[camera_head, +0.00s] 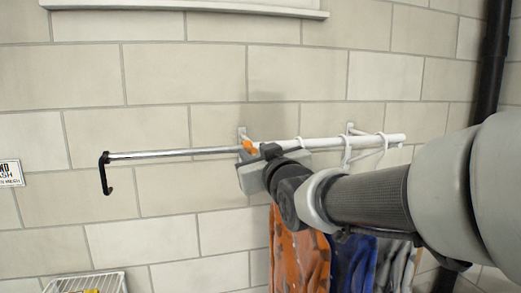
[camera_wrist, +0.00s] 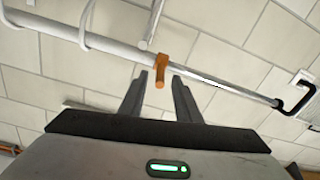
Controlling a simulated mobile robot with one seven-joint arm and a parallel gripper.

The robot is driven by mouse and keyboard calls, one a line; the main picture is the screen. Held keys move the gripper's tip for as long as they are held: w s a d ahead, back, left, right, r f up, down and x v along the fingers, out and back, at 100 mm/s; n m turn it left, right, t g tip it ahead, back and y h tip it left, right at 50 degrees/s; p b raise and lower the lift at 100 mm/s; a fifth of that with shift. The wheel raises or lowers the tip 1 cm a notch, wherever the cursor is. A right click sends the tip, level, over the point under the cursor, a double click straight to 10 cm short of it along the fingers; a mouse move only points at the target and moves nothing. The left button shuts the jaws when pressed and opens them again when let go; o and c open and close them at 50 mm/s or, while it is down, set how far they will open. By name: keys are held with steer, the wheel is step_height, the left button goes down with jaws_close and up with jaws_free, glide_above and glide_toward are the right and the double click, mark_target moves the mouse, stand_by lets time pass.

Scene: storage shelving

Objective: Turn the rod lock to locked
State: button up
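The rod lock is a small orange lever (camera_wrist: 162,66) on the rod, where the white tube (camera_wrist: 52,27) meets the thinner silver rod (camera_wrist: 225,84) in the wrist view. In the head view the orange lock (camera_head: 248,147) shows just beyond my gripper, partly covered by it. My gripper (camera_wrist: 160,76) is open. Its two dark fingers point at the lock, and the lever's lower end shows between the fingertips with a gap on each side. I cannot tell whether either finger touches it. The silver rod (camera_head: 180,153) runs left to a black hooked end (camera_head: 104,174).
The rod is held on a tiled wall (camera_head: 180,80) by white brackets. Orange (camera_head: 298,250), blue (camera_head: 353,262) and grey cloths hang below my arm. A white wire basket (camera_head: 88,284) is at lower left, a dark pipe (camera_head: 490,60) at right. The space below the silver rod is clear.

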steer(key=shift+x, duration=1.4)
steer(key=shift+c, duration=0.3)
jaws_close()
